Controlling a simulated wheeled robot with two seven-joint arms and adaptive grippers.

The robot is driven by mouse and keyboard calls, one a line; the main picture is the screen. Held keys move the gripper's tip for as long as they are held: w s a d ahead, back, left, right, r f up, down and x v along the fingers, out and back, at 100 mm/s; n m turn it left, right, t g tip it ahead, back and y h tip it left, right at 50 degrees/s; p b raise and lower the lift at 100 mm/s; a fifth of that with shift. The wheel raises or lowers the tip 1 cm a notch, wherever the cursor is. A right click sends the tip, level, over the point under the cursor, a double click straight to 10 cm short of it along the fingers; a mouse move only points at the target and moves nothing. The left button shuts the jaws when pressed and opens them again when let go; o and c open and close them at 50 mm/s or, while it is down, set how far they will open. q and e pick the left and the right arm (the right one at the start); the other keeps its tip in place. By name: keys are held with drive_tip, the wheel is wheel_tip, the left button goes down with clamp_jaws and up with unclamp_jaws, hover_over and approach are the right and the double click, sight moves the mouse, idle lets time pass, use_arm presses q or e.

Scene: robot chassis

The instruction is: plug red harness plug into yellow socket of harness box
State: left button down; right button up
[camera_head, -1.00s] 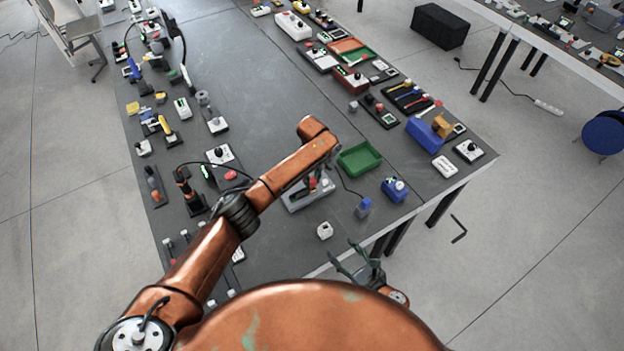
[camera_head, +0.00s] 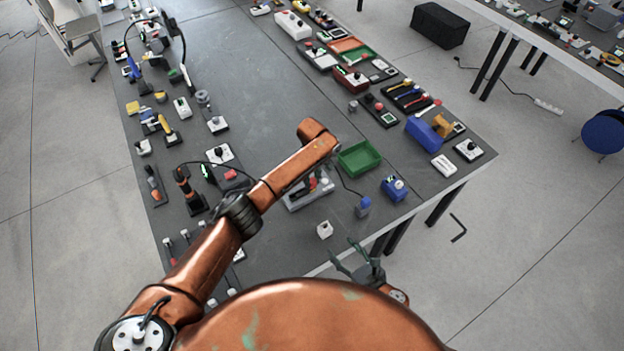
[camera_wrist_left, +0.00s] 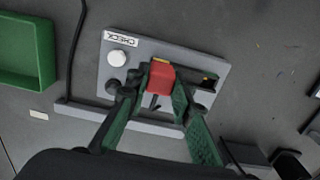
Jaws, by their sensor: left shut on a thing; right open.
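The red harness plug (camera_wrist_left: 161,77) is held between the green fingers of my left gripper (camera_wrist_left: 159,88), over the grey harness box. The harness box (camera_wrist_left: 195,60) lies on the table with a CHECK label and a white round knob; it also shows in the head view (camera_head: 309,200), partly covered by my left arm. A yellow edge (camera_wrist_left: 160,61), likely the yellow socket, shows at the plug's far end. I cannot tell whether the plug is inserted or only touching. My right gripper (camera_head: 357,258) is open and empty, beyond the table's front edge.
A green tray (camera_head: 359,158) sits right of the box and shows in the wrist view (camera_wrist_left: 24,82). The table's middle, farther back, is clear.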

sight(312, 179)
use_arm(q)
drive_tip(key=shift+f+b, duration=0.5)
drive_tip(key=shift+f, duration=0.55)
drive_tip(key=c, duration=1.6)
unclamp_jaws()
drive_tip(key=shift+r, duration=0.1)
wheel_tip(312, 179, up, 12)
drive_tip(key=shift+f, duration=0.1)
